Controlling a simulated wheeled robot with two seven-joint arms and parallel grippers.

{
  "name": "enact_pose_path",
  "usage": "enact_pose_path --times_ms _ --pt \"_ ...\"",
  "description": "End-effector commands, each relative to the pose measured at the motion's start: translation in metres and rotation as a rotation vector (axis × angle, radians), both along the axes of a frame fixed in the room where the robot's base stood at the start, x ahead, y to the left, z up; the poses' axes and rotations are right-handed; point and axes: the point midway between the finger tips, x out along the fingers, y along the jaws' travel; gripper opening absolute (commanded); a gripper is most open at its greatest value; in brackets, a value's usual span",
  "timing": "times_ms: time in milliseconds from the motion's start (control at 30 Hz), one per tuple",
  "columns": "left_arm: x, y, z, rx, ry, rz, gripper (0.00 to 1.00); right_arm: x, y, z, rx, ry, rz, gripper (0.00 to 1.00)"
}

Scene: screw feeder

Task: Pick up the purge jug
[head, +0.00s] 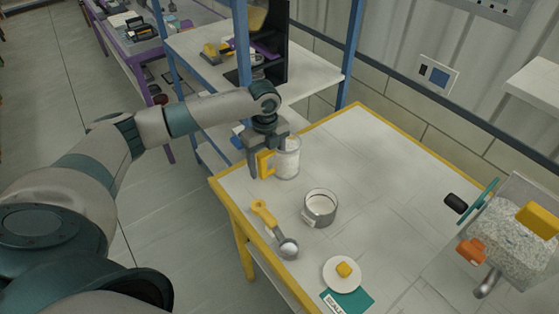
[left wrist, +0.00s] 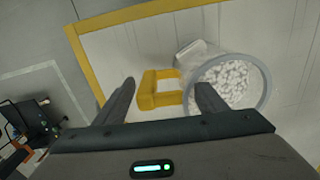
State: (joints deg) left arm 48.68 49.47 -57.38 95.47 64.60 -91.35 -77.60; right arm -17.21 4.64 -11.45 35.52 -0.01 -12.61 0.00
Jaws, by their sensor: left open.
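The purge jug (head: 288,160) is a clear container with white pellets and a yellow handle (head: 265,163), upright near the table's far left edge. In the left wrist view the jug (left wrist: 234,82) is at the right and its yellow handle (left wrist: 157,90) lies between the fingers. My left gripper (head: 266,168) is open and comes down over the handle from above. In the left wrist view the open fingers of my left gripper (left wrist: 165,98) stand on either side of the handle, the right one close to the jug wall. Contact cannot be told. My right gripper is not in view.
A pellet-filled feeder (head: 515,240) stands at the right. A blue-framed shelf (head: 315,75) is behind. The table's right back is clear.

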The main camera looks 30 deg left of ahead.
Motion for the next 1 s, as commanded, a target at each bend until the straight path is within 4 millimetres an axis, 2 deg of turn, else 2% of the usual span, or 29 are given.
enact_pose_path --times_ms 33,233,700,733,900,1000 --pt "-0.001 0.000 -0.004 0.000 0.004 0.000 0.65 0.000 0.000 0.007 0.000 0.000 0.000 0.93" --pt "-0.001 0.001 -0.022 0.000 0.001 0.000 0.65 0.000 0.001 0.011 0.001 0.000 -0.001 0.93" --pt "0.000 0.001 -0.024 0.001 0.000 0.000 0.65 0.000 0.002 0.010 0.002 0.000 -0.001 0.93" --pt "0.000 0.001 -0.024 0.001 0.000 0.000 0.62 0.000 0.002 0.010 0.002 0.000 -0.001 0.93" --pt "0.000 0.001 -0.024 0.001 0.000 0.000 0.22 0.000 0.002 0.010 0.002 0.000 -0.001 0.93" --pt "0.000 0.001 -0.023 0.000 -0.002 0.000 0.02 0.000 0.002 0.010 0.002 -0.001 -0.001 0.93"
